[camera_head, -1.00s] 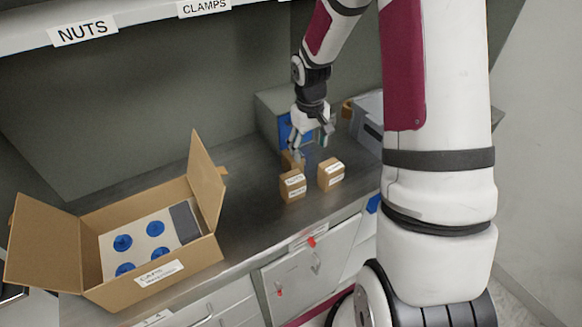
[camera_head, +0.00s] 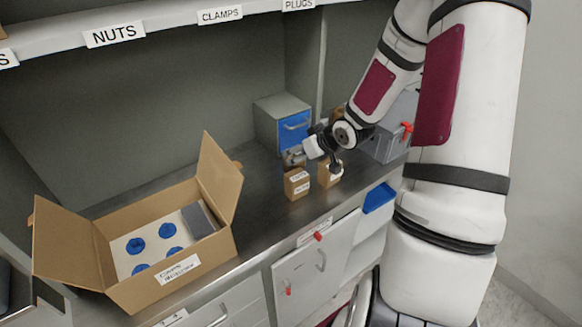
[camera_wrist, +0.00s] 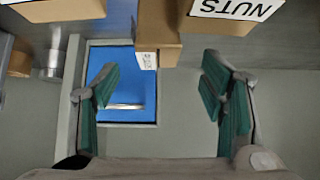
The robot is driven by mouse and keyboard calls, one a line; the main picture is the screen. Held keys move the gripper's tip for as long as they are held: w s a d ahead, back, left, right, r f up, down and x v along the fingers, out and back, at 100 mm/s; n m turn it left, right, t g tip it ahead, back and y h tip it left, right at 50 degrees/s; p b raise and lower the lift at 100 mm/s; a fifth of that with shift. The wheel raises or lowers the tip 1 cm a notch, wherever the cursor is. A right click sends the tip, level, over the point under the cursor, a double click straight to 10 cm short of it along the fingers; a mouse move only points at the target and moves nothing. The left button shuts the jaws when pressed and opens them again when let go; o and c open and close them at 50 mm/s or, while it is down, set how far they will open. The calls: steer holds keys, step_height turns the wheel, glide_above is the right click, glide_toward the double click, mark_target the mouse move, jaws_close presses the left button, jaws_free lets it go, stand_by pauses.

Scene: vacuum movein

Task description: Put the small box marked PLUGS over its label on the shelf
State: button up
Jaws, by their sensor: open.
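The PLUGS label (camera_head: 299,4) is on the shelf edge at the top of the head view. Small brown boxes stand on the counter: a front-left box (camera_head: 297,188) and one to its right (camera_head: 324,180), partly covered by my gripper (camera_head: 312,163). Their labels are too small to read there. In the wrist view my gripper (camera_wrist: 163,82) is open and empty, its green pads apart. A small box (camera_wrist: 163,22) with an unreadable label lies beyond the gap between the fingers. A box marked NUTS (camera_wrist: 225,25) is at upper right. I cannot tell which box is PLUGS.
An open carton (camera_head: 180,285) with blue round parts stands at the left of the counter. A cabinet with a blue drawer (camera_head: 293,127) stands behind the boxes. NUTS (camera_head: 114,35) and CLAMPS (camera_head: 220,15) labels are farther left. The counter between carton and boxes is clear.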

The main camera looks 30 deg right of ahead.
steer(key=b+x, duration=0.1)
steer(key=x, duration=0.9)
steer(key=shift+s+d+f, duration=0.15)
steer(key=shift+s, duration=0.05)
jaws_close()
